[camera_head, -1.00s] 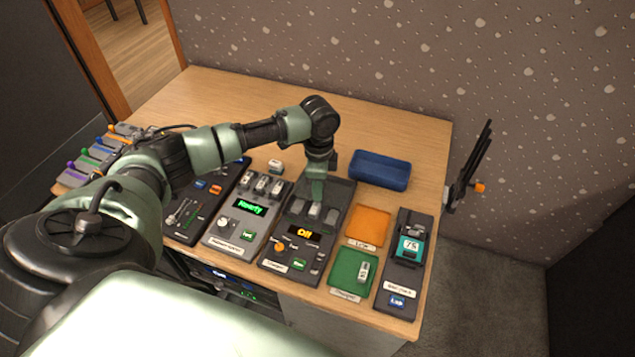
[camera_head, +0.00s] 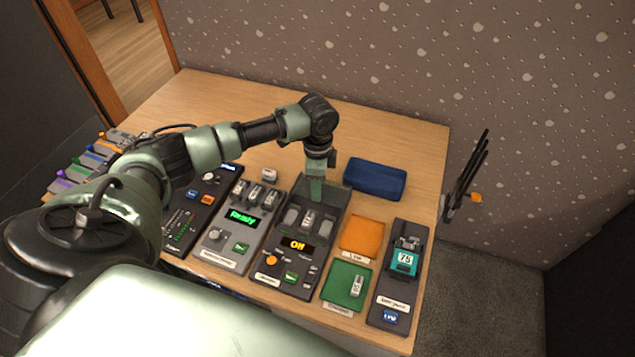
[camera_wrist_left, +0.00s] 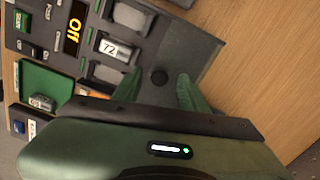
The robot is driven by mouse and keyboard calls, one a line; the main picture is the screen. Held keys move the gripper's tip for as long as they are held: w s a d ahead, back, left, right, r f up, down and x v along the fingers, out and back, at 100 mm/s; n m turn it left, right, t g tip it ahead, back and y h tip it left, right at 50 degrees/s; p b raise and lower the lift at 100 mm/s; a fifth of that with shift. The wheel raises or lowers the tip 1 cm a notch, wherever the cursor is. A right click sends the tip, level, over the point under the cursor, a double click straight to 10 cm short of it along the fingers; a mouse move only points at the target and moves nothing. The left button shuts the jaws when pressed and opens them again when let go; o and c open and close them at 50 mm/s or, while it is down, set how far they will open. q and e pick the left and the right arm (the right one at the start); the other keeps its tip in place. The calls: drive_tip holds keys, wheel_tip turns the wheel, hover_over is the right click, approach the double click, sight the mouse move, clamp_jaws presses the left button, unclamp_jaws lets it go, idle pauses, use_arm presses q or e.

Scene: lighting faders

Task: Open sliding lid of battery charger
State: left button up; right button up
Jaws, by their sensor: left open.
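The battery charger (camera_head: 277,280) is a dark grey unit with an orange "Off" display and several bays. It also shows in the left wrist view (camera_wrist_left: 40,38), where a middle bay holds a pale battery (camera_wrist_left: 115,49) marked 72. My left gripper (camera_head: 315,198) points down over the back of the charger. My right gripper is out of view.
A blue bin (camera_head: 375,180) stands behind right. Orange (camera_head: 361,236) and green (camera_head: 342,285) pads and a tester (camera_head: 392,290) reading 75 lie right of the charger. A grey unit reading "Ready" (camera_head: 212,258) is close on its left. The wooden table (camera_head: 235,98) is clear behind.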

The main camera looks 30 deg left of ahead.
use_arm(q)
wheel_tip(320, 180, up, 7)
drive_tip(key=shift+f+b, duration=0.2)
drive_tip(key=shift+b, duration=0.2)
drive_tip(key=shift+r, duration=0.35)
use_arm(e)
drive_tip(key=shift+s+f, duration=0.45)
use_arm(q)
drive_tip(key=shift+f, duration=0.1)
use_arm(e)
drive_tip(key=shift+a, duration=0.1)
